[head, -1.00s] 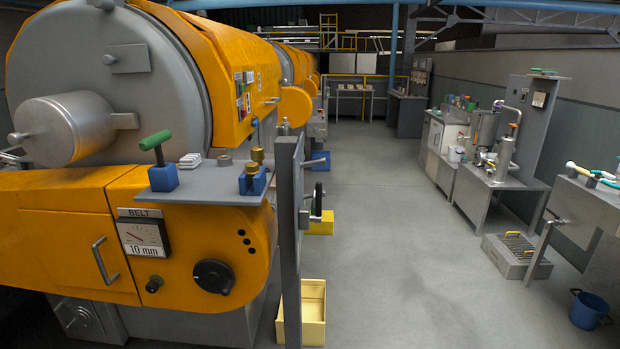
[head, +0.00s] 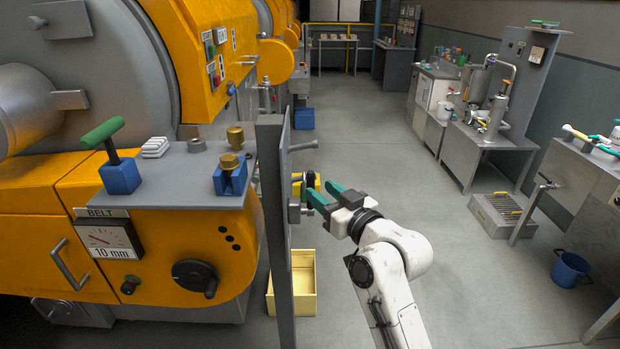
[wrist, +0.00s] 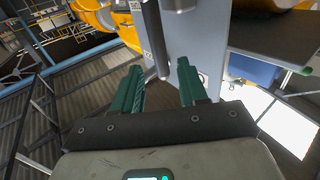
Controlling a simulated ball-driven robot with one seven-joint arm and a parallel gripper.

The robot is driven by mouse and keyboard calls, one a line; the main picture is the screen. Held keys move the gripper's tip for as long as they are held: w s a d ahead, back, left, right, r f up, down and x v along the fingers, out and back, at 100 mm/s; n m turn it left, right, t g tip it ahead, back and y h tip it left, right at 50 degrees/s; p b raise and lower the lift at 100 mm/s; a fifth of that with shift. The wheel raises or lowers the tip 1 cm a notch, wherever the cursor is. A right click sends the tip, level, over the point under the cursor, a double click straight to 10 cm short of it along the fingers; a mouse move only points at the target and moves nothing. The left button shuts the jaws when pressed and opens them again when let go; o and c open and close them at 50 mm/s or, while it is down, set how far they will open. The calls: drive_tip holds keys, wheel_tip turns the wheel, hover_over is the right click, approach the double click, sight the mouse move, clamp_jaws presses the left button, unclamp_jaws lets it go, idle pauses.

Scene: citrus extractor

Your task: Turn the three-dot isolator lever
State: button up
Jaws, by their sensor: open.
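Three black dots (head: 229,238) run diagonally on the orange machine front, above and right of a round black rotary handle (head: 195,278). A grey upright panel (head: 275,220) stands at that machine's right end, edge-on. A grey lever (head: 302,146) sticks out from its right face, with a fitting lower down beside my gripper. I see no three-dot mark on this lever. My gripper (head: 319,191), with teal fingers, is open and empty, just right of the panel. In the wrist view my gripper (wrist: 160,68) points at grey metal; a grey bar (wrist: 155,40) shows beyond the fingertips.
A yellow bin (head: 305,285) is on the floor behind the panel.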

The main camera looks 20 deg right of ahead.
sight(313, 185)
drive_tip(key=shift+p+x, duration=0.4)
drive_tip(key=shift+x, duration=2.2)
clamp_jaws()
